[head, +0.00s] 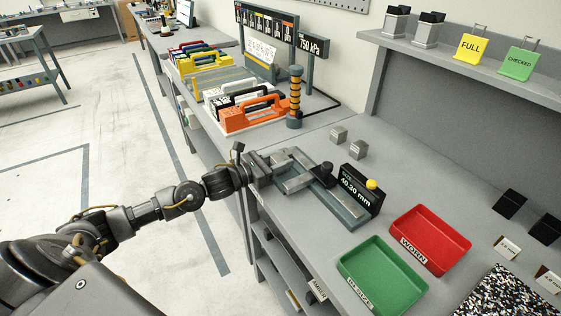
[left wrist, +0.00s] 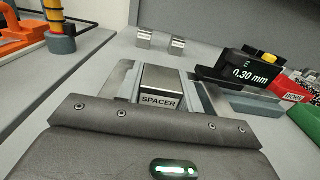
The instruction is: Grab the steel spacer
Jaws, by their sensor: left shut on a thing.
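The steel spacer (left wrist: 161,82) is a grey metal block with a "SPACER" label on its near face. In the left wrist view it sits between my left gripper's fingers, at the measuring gauge (head: 345,212). My left gripper (head: 276,172) reaches in from the left and is shut on the spacer, at the left end of the gauge. In the head view the gripper mostly hides the spacer. The gauge's dark display (head: 360,190) reads about 40.30 mm and has a yellow knob on top. My right gripper is in neither view.
Two more small steel blocks (head: 338,134) (head: 358,150) stand on the bench behind the gauge. A red "WORN" tray (head: 462,243) and a green tray (head: 412,300) lie at the front right. An orange-handled item (head: 235,119) and a striped post (head: 295,95) stand further back.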

